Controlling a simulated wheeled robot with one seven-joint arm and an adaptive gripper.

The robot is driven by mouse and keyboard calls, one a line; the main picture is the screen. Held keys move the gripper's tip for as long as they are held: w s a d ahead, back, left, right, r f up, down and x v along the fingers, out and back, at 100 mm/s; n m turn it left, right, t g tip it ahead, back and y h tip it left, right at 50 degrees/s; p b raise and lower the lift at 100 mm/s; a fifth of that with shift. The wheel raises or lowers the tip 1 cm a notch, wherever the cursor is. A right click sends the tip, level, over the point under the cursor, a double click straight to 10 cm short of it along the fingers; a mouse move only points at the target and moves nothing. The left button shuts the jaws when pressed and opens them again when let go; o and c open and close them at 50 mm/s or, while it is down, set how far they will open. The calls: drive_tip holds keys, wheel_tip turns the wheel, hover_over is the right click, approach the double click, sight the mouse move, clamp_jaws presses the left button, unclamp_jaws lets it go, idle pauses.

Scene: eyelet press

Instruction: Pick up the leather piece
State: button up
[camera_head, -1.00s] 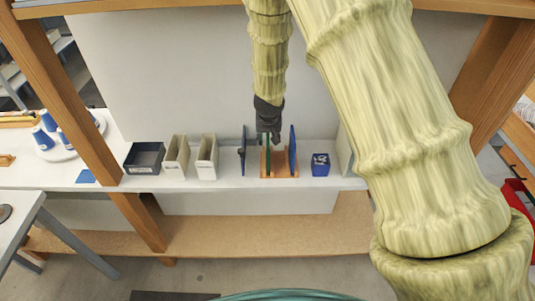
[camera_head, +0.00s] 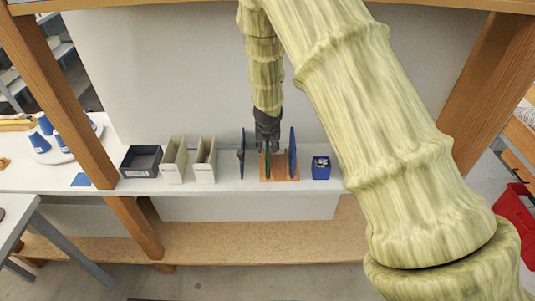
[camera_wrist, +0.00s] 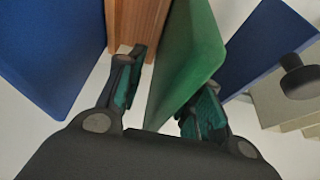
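The leather piece appears to be the green flat panel (camera_head: 268,160) standing upright on a wooden rack (camera_head: 280,179). In the wrist view the green panel (camera_wrist: 188,62) rises between my two fingers. My gripper (camera_head: 267,143) points down over the rack from above. In the wrist view my gripper (camera_wrist: 168,92) is open, with one finger on each side of the green panel. A small gap shows on the left finger's side; contact on the right side cannot be told.
A blue upright panel (camera_head: 292,153) stands close right of the green one, and another blue panel (camera_head: 242,150) with a dark knob stands left. A blue bin (camera_head: 320,167), two beige holders (camera_head: 205,158) and a dark tray (camera_head: 141,161) share the white shelf (camera_head: 222,185).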

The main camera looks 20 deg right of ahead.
drive_tip(key=shift+f, duration=0.25)
idle(0.5)
clamp_jaws()
